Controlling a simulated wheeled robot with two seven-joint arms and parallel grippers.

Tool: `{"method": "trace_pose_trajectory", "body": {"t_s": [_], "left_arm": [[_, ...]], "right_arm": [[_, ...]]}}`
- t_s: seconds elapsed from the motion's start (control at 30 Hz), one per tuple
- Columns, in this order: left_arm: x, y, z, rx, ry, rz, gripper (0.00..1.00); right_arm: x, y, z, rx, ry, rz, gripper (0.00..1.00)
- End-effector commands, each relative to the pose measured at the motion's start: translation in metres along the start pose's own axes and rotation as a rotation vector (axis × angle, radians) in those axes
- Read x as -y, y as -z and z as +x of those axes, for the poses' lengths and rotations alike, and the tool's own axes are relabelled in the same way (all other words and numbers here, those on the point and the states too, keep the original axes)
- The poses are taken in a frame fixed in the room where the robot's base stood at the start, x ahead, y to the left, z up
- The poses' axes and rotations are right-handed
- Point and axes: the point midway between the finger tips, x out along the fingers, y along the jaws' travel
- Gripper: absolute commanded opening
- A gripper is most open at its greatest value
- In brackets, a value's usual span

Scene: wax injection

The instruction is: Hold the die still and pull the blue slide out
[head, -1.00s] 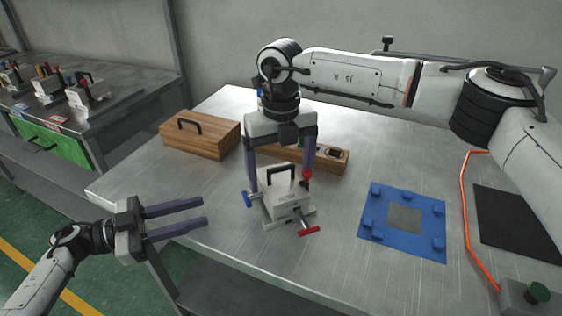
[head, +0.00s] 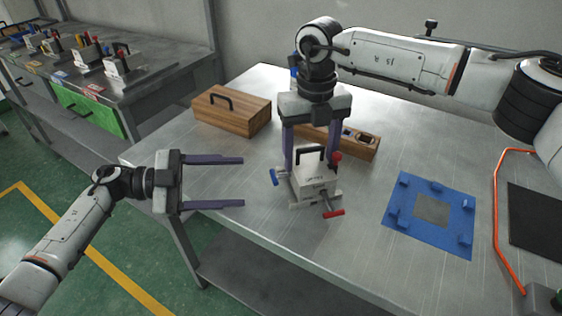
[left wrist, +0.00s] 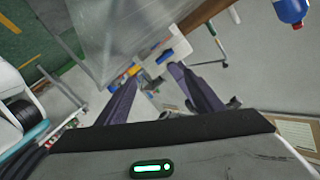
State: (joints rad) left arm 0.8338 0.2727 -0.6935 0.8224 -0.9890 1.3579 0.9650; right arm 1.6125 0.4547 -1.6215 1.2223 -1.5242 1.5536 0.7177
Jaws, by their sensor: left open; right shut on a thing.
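The die (head: 314,184) is a pale block with a black top handle, upright on the metal table. The blue slide (head: 272,177) sticks out of its left side. Red-ended parts show at its front (head: 334,213) and back right (head: 336,158). My right gripper (head: 302,160) points down from above and is shut on the die. My left gripper (head: 243,182) is open and empty, left of the blue slide and apart from it, its fingers pointing right.
A wooden box (head: 232,112) stands behind left, and a wooden block with recesses (head: 360,142) behind the die. A blue fixture (head: 432,215) lies to the right, before a black mat (head: 537,222). Several other dies stand on the side bench (head: 120,90). The table's left front edge is clear.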

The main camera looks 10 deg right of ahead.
Motion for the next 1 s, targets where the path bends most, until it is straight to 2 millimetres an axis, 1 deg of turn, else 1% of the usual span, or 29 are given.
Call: {"method": "trace_pose_trajectory", "body": {"t_s": [0.03, 0.13, 0.3, 0.37, 0.4, 0.5, 0.6, 0.7, 0.8, 0.9, 1.0], "left_arm": [[0.006, 0.013, 0.01, 0.013, -0.064, 0.15, 0.61], [0.011, 0.032, 0.026, 0.042, -0.217, 0.493, 0.61], [0.02, 0.056, 0.041, 0.045, -0.509, 1.083, 0.61], [0.025, 0.064, 0.043, 0.031, -0.622, 1.283, 0.61], [0.029, 0.068, 0.043, 0.016, -0.701, 1.412, 0.61], [0.04, 0.078, 0.041, -0.032, -0.895, 1.701, 0.61], [0.052, 0.087, 0.037, -0.092, -1.076, 1.928, 0.61], [0.062, 0.094, 0.032, -0.153, -1.222, 2.084, 0.61], [0.069, 0.1, 0.029, -0.199, -1.32, 2.177, 0.61], [0.072, 0.1, 0.027, -0.225, -1.37, 2.218, 0.61], [0.069, 0.094, 0.031, -0.235, -1.383, 2.23, 0.61]], "right_arm": [[0.0, 0.0, -0.001, 0.001, 0.0, 0.0, 0.17], [0.0, 0.0, -0.001, 0.001, 0.0, 0.0, 0.17], [0.0, 0.0, -0.001, 0.002, 0.0, 0.001, 0.17], [0.0, 0.0, -0.001, 0.002, 0.0, 0.001, 0.17], [0.0, -0.001, -0.001, 0.002, 0.0, 0.001, 0.17], [0.0, -0.001, -0.001, 0.002, 0.0, 0.001, 0.17], [0.0, -0.001, -0.001, 0.002, 0.0, 0.001, 0.17], [0.0, -0.001, -0.001, 0.002, 0.0, 0.001, 0.17], [0.0, -0.001, -0.001, 0.002, 0.0, 0.001, 0.17], [0.0, -0.001, -0.001, 0.002, 0.0, 0.001, 0.17], [0.0, -0.001, -0.001, 0.002, 0.0, 0.001, 0.17]]}}
